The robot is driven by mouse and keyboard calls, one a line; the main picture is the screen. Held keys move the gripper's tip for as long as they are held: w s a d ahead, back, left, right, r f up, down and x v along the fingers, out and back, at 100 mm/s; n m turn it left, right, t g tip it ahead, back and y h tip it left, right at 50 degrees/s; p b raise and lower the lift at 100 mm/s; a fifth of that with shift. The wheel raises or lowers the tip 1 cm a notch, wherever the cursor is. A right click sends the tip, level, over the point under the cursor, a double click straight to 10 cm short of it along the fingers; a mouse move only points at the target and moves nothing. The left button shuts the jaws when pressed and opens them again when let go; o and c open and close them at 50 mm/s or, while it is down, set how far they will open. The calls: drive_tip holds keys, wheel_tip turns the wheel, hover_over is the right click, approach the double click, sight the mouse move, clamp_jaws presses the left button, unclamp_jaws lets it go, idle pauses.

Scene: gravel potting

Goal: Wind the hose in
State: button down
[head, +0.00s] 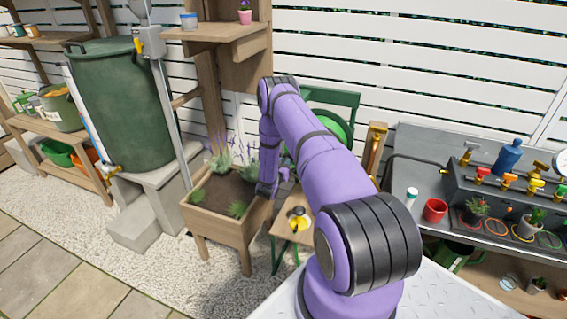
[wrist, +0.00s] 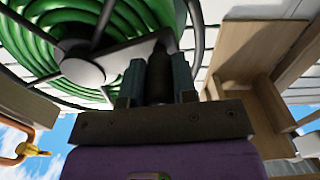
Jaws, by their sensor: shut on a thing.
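The hose reel (head: 340,131) stands against the white fence, partly hidden behind my purple arm in the head view. In the wrist view the green hose (wrist: 52,30) lies in coils around the reel, with a dark hub and spokes in front. A dark crank handle (wrist: 158,72) sticks out from the reel. My gripper (wrist: 156,84) is shut on this handle, one finger on each side. The free end of the hose is not clear.
A wooden planter (head: 224,219) with lavender stands close to my gripper. A small slatted table (head: 290,236) holds a yellow-and-black item. A green water barrel (head: 120,105) stands left. A grey bench (head: 466,237) with taps, pots and a red mug is right.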

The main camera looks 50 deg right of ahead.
drive_tip(key=shift+s+f+n, duration=0.2)
drive_tip(key=shift+f+n, duration=0.5)
drive_tip(key=s+d+f+n, duration=0.4)
drive_tip(key=s+f+n, duration=0.3)
drive_tip(key=n, duration=0.6)
drive_tip(key=shift+s+n, duration=0.3)
drive_tip(key=shift+s, duration=1)
drive_tip(key=shift+s, duration=0.1)
drive_tip(key=c, duration=0.9)
unclamp_jaws()
drive_tip(key=shift+r, duration=0.1)
drive_tip(key=shift+a, duration=0.1)
